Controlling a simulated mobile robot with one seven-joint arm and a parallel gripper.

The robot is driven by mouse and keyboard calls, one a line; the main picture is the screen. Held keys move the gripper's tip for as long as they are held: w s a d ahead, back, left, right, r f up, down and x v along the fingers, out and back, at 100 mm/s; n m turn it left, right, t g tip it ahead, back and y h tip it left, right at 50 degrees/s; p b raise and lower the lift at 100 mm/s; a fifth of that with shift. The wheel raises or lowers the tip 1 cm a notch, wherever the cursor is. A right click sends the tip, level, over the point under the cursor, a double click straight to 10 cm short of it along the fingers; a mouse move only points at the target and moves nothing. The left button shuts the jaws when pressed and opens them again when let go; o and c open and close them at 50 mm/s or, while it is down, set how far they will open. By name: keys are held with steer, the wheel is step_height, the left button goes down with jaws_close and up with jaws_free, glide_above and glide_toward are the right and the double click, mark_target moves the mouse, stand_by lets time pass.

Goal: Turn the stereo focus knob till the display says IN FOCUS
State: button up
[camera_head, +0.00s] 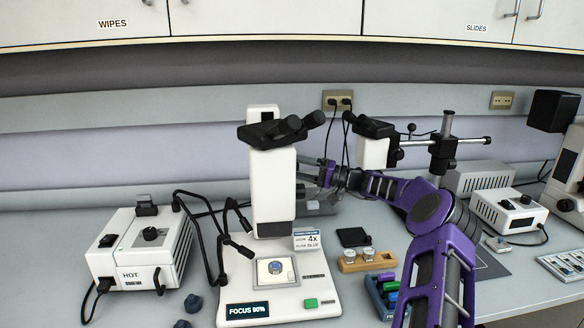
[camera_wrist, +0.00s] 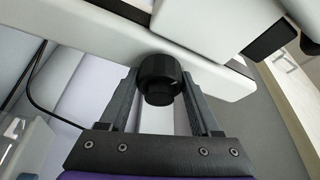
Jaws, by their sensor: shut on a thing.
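The white stereo microscope (camera_head: 273,190) stands at the middle of the bench. Its display (camera_head: 248,311) on the base front reads FOCUS with a percentage that looks like 80% or 90%. My gripper (camera_wrist: 160,74) is at the right side of the microscope column. In the wrist view the black ribbed focus knob (camera_wrist: 160,80) sits between my two fingers, which are shut on it.
A white lamp box (camera_head: 140,250) marked HOT stands left, with black light-guide arms beside the microscope. A wooden holder (camera_head: 368,262) and a blue rack (camera_head: 376,300) lie right of the base, near my arm. Another microscope (camera_head: 373,150) stands behind my arm.

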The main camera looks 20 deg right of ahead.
steer(key=shift+n+y, duration=0.4)
steer(key=shift+n, duration=0.4)
steer(key=o, duration=1.4)
steer(key=shift+c, duration=0.2)
steer(key=v, duration=1.7)
steer(key=shift+d, duration=0.25)
steer(key=shift+s+f, duration=0.1)
steer(key=shift+f, duration=0.05)
